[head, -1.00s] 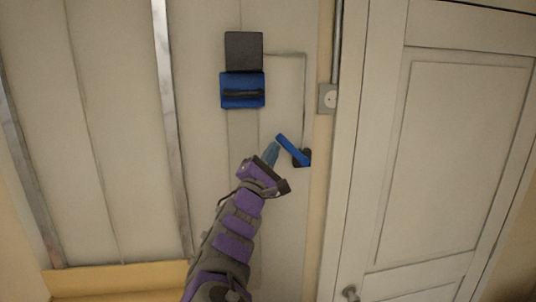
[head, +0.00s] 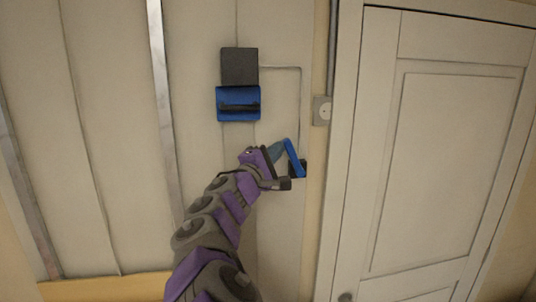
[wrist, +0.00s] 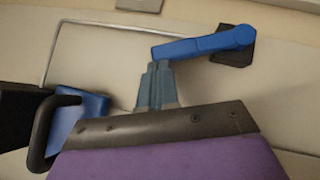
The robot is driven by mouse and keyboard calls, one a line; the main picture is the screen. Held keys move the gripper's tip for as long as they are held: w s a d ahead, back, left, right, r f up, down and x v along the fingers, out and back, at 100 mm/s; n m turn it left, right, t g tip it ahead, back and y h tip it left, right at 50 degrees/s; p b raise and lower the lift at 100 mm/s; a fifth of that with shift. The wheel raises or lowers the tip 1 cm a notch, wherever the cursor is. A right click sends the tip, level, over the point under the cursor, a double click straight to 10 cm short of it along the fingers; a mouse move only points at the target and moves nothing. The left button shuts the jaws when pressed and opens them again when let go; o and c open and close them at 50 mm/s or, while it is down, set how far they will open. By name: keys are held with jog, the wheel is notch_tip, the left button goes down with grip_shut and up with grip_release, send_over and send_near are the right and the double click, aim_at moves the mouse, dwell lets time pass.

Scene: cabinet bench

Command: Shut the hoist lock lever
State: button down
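The blue lever (head: 293,157) is mounted on a dark pivot block (head: 299,170) on the pale wall panel. In the head view it points up and slightly left from the pivot. In the wrist view the lever (wrist: 205,45) runs left from its dark block (wrist: 236,48). My gripper (head: 278,149) is just left of the lever's free end. In the wrist view its blue-grey fingers (wrist: 157,85) look closed together, with nothing visible between them. Their tips are at the lever's free end and seem to touch it.
A blue box with a dark handle (head: 238,104) and a dark grey box (head: 239,66) are on the panel above left. A thin conduit runs from there toward the lever. A wall outlet (head: 321,111) and a white door (head: 435,160) are to the right.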

jog(key=w+d+r+m+g+y+p, duration=0.2)
jog(key=d+m+g+y+p, duration=0.3)
jog(key=d, duration=0.6)
jog(key=shift+w+d+m+g+p, duration=0.3)
jog(key=shift+w+m+g+p, duration=0.55)
jog(key=shift+m, duration=0.65)
jog(key=shift+s, duration=0.2)
